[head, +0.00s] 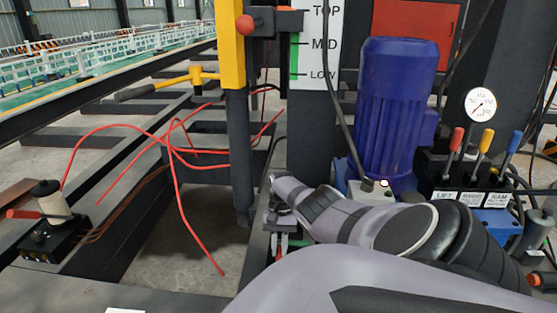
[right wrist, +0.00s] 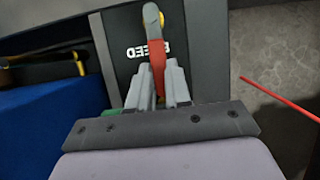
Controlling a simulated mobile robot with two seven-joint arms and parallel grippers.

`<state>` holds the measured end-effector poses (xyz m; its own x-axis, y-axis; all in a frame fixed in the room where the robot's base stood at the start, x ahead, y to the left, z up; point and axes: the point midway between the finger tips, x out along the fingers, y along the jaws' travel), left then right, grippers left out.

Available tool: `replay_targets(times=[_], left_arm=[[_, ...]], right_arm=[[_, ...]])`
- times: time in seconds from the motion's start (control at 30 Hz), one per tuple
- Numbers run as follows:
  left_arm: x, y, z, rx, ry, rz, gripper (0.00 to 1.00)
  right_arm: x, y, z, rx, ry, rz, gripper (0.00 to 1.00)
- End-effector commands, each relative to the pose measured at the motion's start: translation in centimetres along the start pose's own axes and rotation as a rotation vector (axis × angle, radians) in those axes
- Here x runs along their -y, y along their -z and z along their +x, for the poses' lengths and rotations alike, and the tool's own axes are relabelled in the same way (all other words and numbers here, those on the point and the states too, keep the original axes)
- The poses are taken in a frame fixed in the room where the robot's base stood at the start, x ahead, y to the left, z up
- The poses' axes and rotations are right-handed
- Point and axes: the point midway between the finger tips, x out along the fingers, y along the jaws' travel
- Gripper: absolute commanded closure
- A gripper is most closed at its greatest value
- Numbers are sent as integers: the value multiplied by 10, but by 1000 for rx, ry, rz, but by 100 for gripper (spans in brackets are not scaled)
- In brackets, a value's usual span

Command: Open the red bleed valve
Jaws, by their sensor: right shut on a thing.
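The red bleed valve lever (right wrist: 157,54) shows in the right wrist view, in front of a dark plate with white upside-down lettering that seems to read BLEED (right wrist: 150,52). A grey end piece with a yellow spot shows at its top. My right gripper (right wrist: 157,76) has its two grey fingers shut on the red lever, one on each side. In the head view my right gripper (head: 280,238) reaches down beside the dark column, left of the blue motor. There my own wrist and forearm hide most of the valve. My left gripper is not in view.
A blue motor (head: 396,105), a pressure gauge (head: 480,105) and coloured levers (head: 486,140) stand at the right. A yellow and black post (head: 238,130) stands left of my gripper. Loose red cables (head: 175,165) hang there.

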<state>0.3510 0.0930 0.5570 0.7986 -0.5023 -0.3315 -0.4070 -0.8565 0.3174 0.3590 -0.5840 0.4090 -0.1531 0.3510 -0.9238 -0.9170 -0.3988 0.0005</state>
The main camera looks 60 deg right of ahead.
Motion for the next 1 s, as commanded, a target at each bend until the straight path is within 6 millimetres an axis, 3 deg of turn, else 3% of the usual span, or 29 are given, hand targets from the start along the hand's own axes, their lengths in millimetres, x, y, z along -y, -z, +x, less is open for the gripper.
replay_targets(times=[0.07,0.1,0.17,0.2,0.53,0.83,1.0], left_arm=[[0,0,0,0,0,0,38],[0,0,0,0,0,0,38],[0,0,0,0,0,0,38],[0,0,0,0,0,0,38],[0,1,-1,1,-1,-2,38],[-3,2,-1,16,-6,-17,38],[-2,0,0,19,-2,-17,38]], right_arm=[[2,0,0,0,2,-7,100],[2,0,0,0,2,-7,79],[2,0,0,0,2,-6,59],[1,0,0,0,2,-5,55],[1,0,-5,-1,1,-2,55],[1,0,-52,-2,3,-3,55],[2,0,-68,0,2,-4,55]])
